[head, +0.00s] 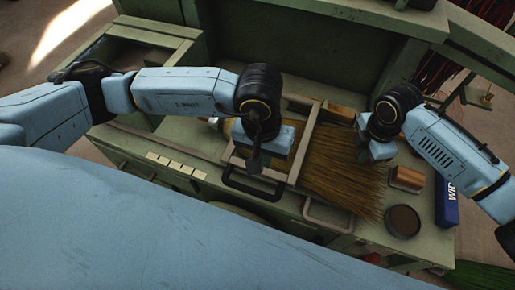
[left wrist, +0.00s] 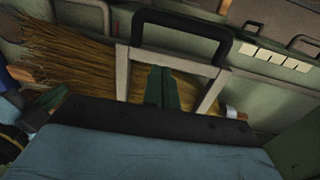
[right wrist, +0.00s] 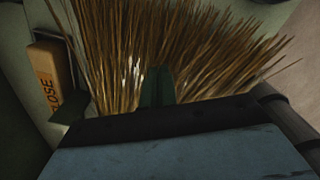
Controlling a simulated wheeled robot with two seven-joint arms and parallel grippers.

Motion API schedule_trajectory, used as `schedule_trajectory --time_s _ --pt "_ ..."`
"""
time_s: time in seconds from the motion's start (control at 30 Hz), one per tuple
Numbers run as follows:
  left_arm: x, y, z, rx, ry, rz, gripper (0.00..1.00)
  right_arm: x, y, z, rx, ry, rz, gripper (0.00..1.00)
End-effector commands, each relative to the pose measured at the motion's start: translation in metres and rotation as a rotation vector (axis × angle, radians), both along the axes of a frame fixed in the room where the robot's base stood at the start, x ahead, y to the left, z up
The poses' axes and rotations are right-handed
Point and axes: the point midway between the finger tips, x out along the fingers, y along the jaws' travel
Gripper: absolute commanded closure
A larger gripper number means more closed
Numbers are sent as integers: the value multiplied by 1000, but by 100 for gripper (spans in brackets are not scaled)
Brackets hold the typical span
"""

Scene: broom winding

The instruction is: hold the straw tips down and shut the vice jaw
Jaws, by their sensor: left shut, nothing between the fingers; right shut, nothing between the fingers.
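The brown straw bundle (head: 342,180) lies across the bench, its tips fanned toward the right; it also fills the right wrist view (right wrist: 200,40). The vice has a pale frame (head: 306,143) around the straw, with a black handle (head: 252,190) at the front; frame and handle show in the left wrist view (left wrist: 185,22). My left gripper (head: 256,166) is shut and empty above the framed part, just behind the black handle. My right gripper (right wrist: 157,86) is shut and empty over the straw near its right side. Whether its fingertips touch the straw I cannot tell.
A grey handle (head: 328,219) sits at the front edge. A wooden block (head: 407,178), a round dark tin (head: 402,221) and a blue box (head: 446,202) stand at the right. A wooden block marked CLOSE (right wrist: 47,80) lies beside the straw. Pale tags (head: 177,165) line the front left.

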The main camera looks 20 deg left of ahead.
Motion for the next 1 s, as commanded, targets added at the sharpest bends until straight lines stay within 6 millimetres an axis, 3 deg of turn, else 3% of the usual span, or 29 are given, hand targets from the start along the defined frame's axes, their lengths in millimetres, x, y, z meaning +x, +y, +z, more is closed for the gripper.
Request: schedule_trajectory --time_s 0.2,0.6,1.0 --pt "3 20 6 86 -7 22 100 -4 -2 -6 -8 12 -1 100" --pt "3 19 -30 87 -6 21 100 -4 -2 -6 -9 11 -1 100" --pt "3 19 -36 87 -7 20 100 -4 -2 -6 -9 11 -1 100"
